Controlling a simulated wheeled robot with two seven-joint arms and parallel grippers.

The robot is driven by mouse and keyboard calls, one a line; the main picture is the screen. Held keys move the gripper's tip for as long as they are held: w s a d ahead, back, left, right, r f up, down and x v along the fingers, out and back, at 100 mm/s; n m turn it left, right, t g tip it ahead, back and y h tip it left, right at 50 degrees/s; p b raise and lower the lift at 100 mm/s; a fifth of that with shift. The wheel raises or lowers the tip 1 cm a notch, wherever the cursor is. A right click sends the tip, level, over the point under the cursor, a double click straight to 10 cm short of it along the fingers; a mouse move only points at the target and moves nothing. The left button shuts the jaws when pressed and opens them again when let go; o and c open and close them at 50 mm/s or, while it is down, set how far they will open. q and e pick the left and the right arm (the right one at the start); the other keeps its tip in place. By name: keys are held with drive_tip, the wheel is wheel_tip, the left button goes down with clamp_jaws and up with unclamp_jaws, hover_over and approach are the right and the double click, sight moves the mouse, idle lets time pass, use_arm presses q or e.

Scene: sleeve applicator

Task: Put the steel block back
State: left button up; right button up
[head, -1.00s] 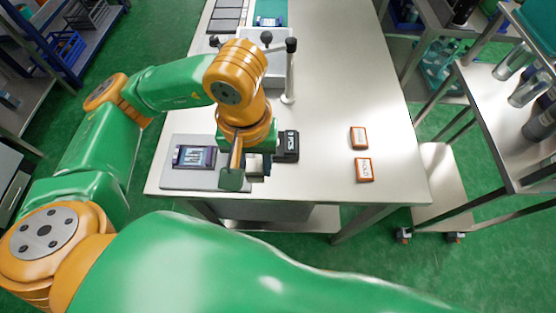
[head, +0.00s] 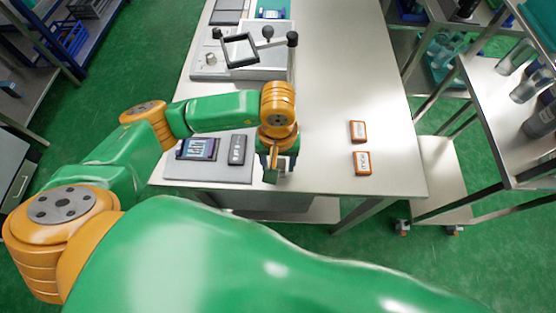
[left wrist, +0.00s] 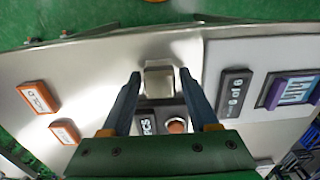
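The steel block (left wrist: 159,82) shows in the left wrist view as a small grey square between my left gripper's fingertips. Narrow gaps show on both sides of it, so the gripper (left wrist: 160,77) looks open around it. Just beside the block is a black device (left wrist: 160,122) with white lettering and an orange round part, partly hidden by the gripper body. In the head view my left gripper (head: 281,172) is low over the table's front part and hides the block and the black device. My right gripper is not in view.
A grey mat (head: 210,172) to the left carries a purple-edged item (head: 198,148) and a dark strip (head: 237,150). Two orange-framed labels (head: 358,131) (head: 362,163) lie to the right. A fixture with a black frame (head: 240,50) stands at the back. The table's right side is largely clear.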

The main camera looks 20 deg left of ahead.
sight(278, 163)
use_arm(q)
drive_tip(key=shift+o, duration=0.3)
drive_tip(key=shift+r, duration=0.2)
wheel_tip(278, 163, up, 12)
drive_tip(key=b, duration=0.1)
drive_tip(key=shift+s, duration=0.1)
